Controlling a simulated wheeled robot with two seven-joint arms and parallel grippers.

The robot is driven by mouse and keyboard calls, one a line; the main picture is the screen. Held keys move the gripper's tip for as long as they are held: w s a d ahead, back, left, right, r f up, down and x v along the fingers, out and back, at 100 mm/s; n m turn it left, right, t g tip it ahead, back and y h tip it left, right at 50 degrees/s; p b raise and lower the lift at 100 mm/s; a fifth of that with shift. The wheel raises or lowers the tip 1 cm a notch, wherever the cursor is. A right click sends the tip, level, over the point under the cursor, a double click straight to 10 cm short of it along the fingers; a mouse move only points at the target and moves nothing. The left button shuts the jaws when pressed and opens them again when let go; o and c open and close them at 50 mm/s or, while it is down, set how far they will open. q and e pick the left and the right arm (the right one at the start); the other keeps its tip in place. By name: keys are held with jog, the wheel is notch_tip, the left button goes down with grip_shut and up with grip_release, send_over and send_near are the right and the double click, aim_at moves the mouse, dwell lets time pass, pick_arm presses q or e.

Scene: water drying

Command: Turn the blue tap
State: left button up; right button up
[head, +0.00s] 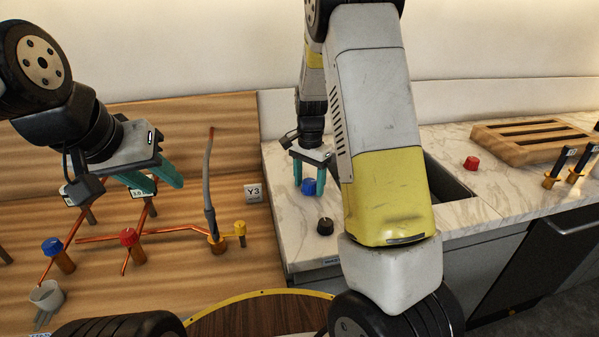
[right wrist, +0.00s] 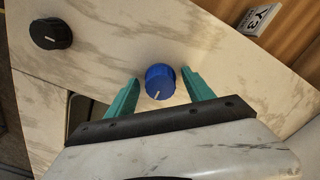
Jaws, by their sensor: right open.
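A round blue knob with a white pointer mark sits on the marble counter, seen in the head view (head: 309,186) and the right wrist view (right wrist: 160,82). My right gripper (head: 309,192) is open above the counter, its two teal fingers on either side of this knob. In the right wrist view (right wrist: 161,77) there are gaps between the fingers and the knob. Another blue-topped tap (head: 52,246) stands on a copper pipe on the wooden panel at the left. My left gripper (head: 167,188) is open and empty above the pipes.
A black knob (head: 325,226) is near the blue knob, and a red knob (head: 472,163) lies beyond the sink (head: 446,181). A wooden rack (head: 532,143) stands at the right.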

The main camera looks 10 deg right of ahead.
grip_shut()
jog(key=shift+n, duration=0.5)
jog(key=n, duration=0.4)
jog(key=shift+d, duration=0.1)
jog(key=n, duration=0.9)
jog(key=shift+r, duration=0.1)
jog(key=shift+w+d+n, duration=0.1)
jog(key=shift+n, duration=2.1)
